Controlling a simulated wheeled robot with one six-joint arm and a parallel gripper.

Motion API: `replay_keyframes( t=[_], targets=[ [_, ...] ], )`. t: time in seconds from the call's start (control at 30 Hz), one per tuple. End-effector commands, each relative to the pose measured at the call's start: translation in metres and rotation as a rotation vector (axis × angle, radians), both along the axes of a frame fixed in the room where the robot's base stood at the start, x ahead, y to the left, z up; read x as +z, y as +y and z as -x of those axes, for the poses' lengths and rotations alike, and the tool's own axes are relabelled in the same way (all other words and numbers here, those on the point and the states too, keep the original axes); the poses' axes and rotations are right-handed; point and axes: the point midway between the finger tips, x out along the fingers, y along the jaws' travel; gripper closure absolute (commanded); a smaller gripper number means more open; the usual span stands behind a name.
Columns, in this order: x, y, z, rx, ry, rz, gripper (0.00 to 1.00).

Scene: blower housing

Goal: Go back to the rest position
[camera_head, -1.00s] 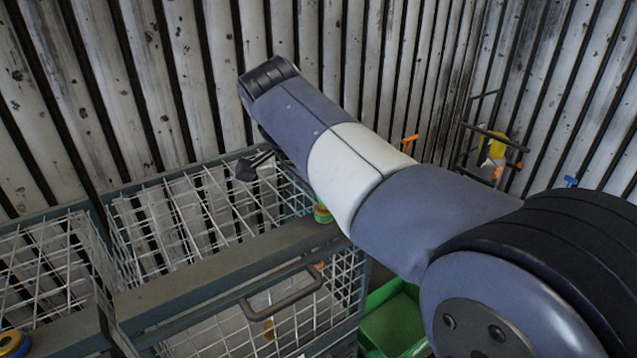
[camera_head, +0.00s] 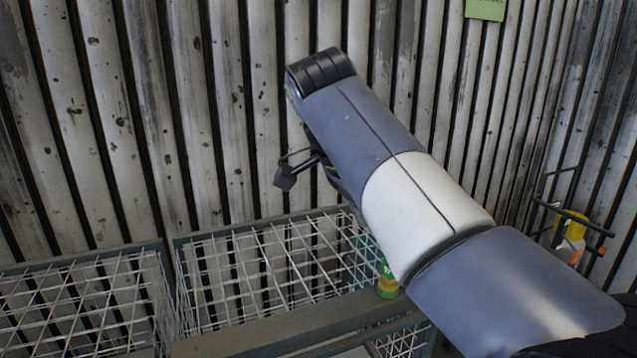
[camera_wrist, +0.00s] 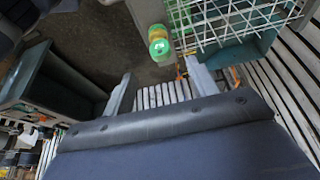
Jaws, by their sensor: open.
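My gripper (camera_wrist: 158,72) shows in the wrist view with its two grey fingers well apart and nothing between them. In the head view my arm reaches up and left across the right half, in front of the slatted wall. The fingers cannot be made out there; only a small dark part of my arm's end sticks out on its left side. A green and yellow container (camera_head: 388,282) stands by the wire basket, partly behind my arm. It also shows in the wrist view (camera_wrist: 158,40), beyond the fingers and apart from them.
Wire baskets with grey frames (camera_head: 300,330) stand along the bottom of the head view. The slatted metal wall (camera_head: 200,130) rises close behind. A black rack (camera_head: 572,212) holding a yellow bottle (camera_head: 570,238) stands at right. A teal-edged bin (camera_wrist: 30,75) lies left in the wrist view.

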Motion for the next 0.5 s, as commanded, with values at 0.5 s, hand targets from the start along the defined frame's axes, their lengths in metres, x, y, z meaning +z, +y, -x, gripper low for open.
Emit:
replay_keyframes(
  t=[0.5],
  targets=[
    [-0.037, -0.015, -0.004, -0.001, 0.002, 0.002, 0.44]
  ],
)
